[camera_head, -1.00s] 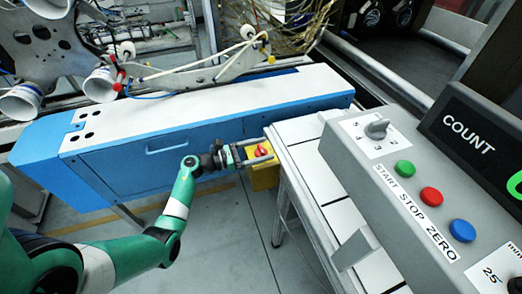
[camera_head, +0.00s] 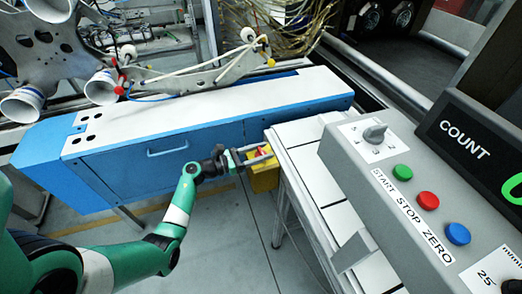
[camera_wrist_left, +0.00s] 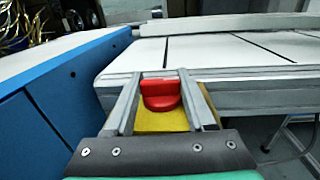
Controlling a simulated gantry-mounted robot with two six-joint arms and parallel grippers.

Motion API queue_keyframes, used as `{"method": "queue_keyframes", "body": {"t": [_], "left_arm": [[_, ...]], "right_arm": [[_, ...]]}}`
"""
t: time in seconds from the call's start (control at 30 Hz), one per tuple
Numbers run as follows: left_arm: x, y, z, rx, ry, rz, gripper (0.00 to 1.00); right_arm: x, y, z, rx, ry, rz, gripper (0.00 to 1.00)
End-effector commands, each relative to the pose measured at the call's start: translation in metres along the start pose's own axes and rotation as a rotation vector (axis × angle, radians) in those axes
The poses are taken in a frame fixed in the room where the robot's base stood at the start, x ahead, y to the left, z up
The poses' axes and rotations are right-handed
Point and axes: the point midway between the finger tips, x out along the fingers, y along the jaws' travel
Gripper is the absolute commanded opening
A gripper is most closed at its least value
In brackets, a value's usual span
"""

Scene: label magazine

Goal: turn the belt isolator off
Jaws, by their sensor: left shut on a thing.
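The belt isolator is a red rotary knob (camera_head: 262,152) on a yellow box (camera_head: 264,180), at the end of the white table near the blue cabinet. In the left wrist view the red knob (camera_wrist_left: 160,94) has a raised grip bar lying crosswise between the fingers, with the yellow box face (camera_wrist_left: 161,121) below it. My left gripper (camera_head: 265,152) is shut on the knob, one finger at each side of it. In the left wrist view the gripper's fingers (camera_wrist_left: 158,88) frame the knob. My right gripper is not in view.
A blue cabinet (camera_head: 165,150) with a white top is close to the left. The white slatted table (camera_head: 310,165) stands just right of the isolator. A grey console (camera_head: 370,190) with green, red and blue buttons is at the right. Open floor lies below the gripper.

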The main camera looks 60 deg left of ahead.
Motion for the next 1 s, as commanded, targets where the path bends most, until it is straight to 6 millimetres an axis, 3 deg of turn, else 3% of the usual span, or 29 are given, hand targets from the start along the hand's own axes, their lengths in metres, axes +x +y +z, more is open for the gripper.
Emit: {"method": "queue_keyframes", "body": {"t": [0.5,1.0], "left_arm": [[0.001,-0.004,0.002,-0.002,0.004,0.407,0.00],[0.003,-0.003,-0.001,0.001,0.004,0.861,0.00]], "right_arm": [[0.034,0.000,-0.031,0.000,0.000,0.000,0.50],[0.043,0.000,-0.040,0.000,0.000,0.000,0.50]]}}
